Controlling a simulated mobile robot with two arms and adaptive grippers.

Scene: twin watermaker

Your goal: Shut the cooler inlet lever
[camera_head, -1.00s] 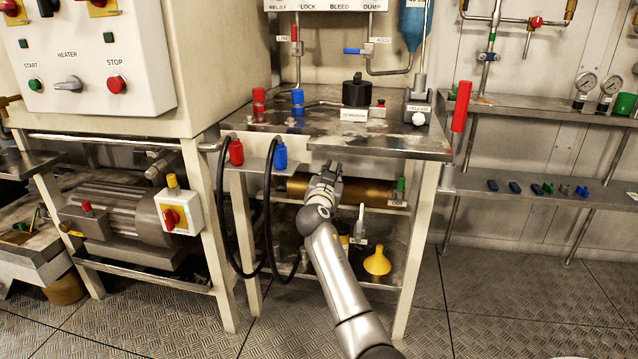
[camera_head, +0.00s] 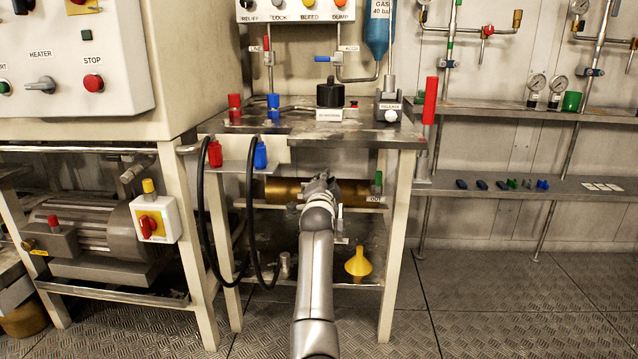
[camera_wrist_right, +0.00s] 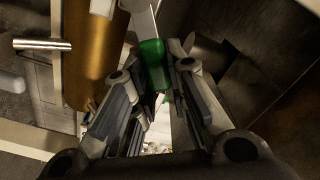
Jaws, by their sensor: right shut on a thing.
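The cooler is a brass cylinder (camera_head: 276,189) lying under the bench; it also shows at the left of the right wrist view (camera_wrist_right: 88,60). My right gripper (camera_head: 322,181) is in front of the cylinder in the head view. In the right wrist view my right gripper (camera_wrist_right: 152,85) is shut on a green lever grip (camera_wrist_right: 152,62) with a pale metal arm above it. The head view hides this grip behind my gripper. Another green lever (camera_head: 378,182) stands upright by the cylinder's right end, beside an OUT label. My left gripper is not in view.
The metal bench top (camera_head: 375,136) is above my arm. Its right front leg (camera_head: 391,270) is right of the arm, and two black hoses (camera_head: 203,220) hang to the left. A yellow funnel (camera_head: 358,264) is on the shelf below.

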